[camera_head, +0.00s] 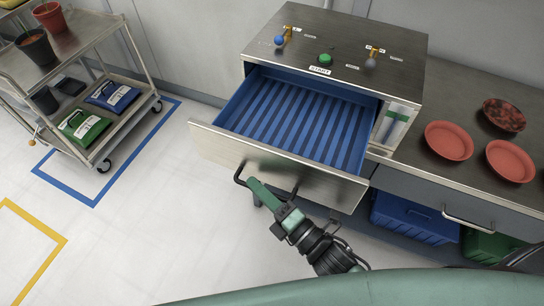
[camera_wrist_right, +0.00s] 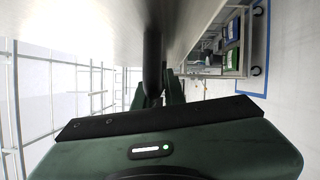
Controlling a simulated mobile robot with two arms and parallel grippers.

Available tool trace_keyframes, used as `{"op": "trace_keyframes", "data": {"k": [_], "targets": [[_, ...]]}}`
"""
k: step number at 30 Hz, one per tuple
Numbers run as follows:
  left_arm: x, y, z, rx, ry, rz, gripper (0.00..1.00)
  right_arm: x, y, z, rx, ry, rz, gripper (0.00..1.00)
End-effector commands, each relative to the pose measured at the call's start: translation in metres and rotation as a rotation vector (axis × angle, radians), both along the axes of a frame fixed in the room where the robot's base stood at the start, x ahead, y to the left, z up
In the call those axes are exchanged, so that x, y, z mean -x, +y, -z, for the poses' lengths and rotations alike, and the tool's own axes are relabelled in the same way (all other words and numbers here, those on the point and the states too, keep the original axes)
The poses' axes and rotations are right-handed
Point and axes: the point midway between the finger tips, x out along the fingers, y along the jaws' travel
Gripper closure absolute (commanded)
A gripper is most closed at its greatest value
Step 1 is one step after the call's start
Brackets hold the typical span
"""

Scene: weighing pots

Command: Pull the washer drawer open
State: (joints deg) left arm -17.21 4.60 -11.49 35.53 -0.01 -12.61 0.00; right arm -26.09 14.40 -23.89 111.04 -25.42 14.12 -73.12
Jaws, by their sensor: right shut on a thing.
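The washer (camera_head: 405,62) is a metal box on the counter with knobs and a green start button on top. Its drawer (camera_head: 215,142) stands pulled out, showing a blue ribbed inside that is empty. A dark bar handle (camera_head: 240,172) is on the drawer's front. My right gripper (camera_head: 256,186) is at the handle, shut on it; its fingers hide part of the bar. In the right wrist view the dark handle (camera_wrist_right: 153,45) runs between the green fingers, beside the metal drawer front (camera_wrist_right: 90,22). My left gripper is not in view.
Red saucers (camera_head: 448,141) lie on the counter right of the washer. Blue (camera_head: 415,218) and green (camera_head: 485,245) crates sit below it. A trolley (camera_head: 85,45) with pots and bags stands at the left. The floor between trolley and drawer is clear.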

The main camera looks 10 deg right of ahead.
Motion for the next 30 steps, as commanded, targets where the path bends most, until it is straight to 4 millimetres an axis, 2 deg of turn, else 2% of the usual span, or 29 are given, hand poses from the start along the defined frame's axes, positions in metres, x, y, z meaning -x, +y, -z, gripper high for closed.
{"op": "trace_keyframes", "data": {"k": [3, 9, 23, 24, 26, 30], "targets": [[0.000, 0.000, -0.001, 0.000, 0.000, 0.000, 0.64, 0.021, 0.014, 0.001, -0.001, 0.004, 0.000, 1.00], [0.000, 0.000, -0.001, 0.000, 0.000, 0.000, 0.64, 0.041, 0.027, 0.001, 0.000, 0.002, 0.000, 1.00], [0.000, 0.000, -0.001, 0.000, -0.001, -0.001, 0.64, 0.046, 0.031, 0.001, 0.003, 0.000, -0.002, 1.00], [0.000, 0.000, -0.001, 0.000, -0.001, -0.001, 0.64, 0.046, 0.031, 0.001, 0.002, 0.000, -0.001, 0.86], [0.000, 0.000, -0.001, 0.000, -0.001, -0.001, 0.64, 0.046, 0.031, 0.001, 0.002, 0.000, -0.001, 0.70], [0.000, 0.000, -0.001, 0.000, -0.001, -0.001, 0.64, 0.046, 0.031, 0.001, 0.001, 0.000, -0.001, 0.67]]}}
